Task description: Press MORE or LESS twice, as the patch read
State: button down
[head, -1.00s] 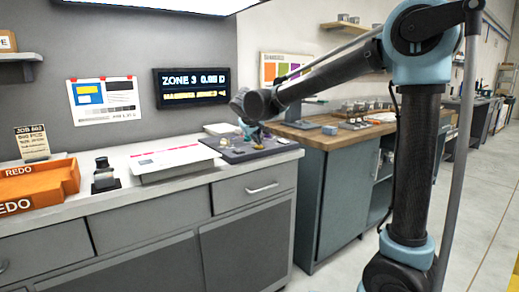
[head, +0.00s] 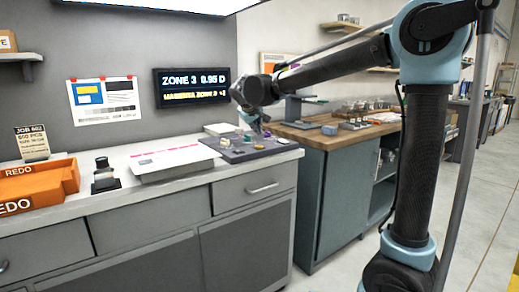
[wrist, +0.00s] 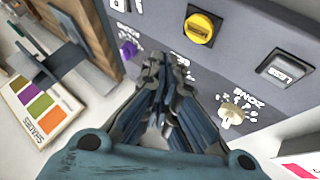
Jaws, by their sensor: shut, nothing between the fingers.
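The dark control panel (head: 268,151) lies on the grey counter. In the wrist view it carries a pale LESS button (wrist: 284,70) at the right, a yellow knob (wrist: 201,27), a cream ZONE knob (wrist: 231,115) and a purple knob (wrist: 127,48). Another pale square button (wrist: 127,5) is cut off at the top; its label is not readable. My gripper (wrist: 166,65) is shut and empty, over the panel between the purple and cream knobs; it also shows in the head view (head: 254,128). The wall screen (head: 192,87) reads "ZONE 3 0.95 D", with a yellow line that seems to read "MAGENTA ZONE 3 +2".
A white tray-like unit with a printed strip (head: 172,163) lies left of the panel. A black stamp-like device (head: 104,175) and orange REDO bins (head: 38,184) stand farther left. A wooden-topped bench (head: 320,139) stands at the right. A colour-swatch card (wrist: 42,105) shows at the wrist view's left.

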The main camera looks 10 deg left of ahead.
jog(key=shift+r, duration=0.8)
jog(key=s+d+f+m+g+h, duration=0.1)
jog(key=s+d+f, duration=0.2)
jog(key=d, duration=0.8)
jog(key=s+d+f+m+g, duration=0.1)
jog(key=s+d+f+m, duration=0.15)
jog(key=d, duration=0.85)
jog(key=s+d+f+m+g+h, duration=0.1)
jog(key=s+d+f+g, duration=0.15)
jog(key=d, duration=0.75)
jog(key=s+d+f+m+g+y, duration=0.1)
jog(key=s+d+f+m, duration=0.1)
jog(key=s+d+f, duration=0.5)
jog(key=s+d+f+m+g, duration=0.1)
jog(key=s+d+f+m, duration=0.1)
jog(key=s+d+f, duration=0.5)
jog(key=s+f, duration=0.5)
jog(key=s, duration=0.4)
jog(key=shift+d+f+y, duration=0.2)
jog(key=shift+d+y, duration=0.05)
jog(key=shift+y, duration=0.15)
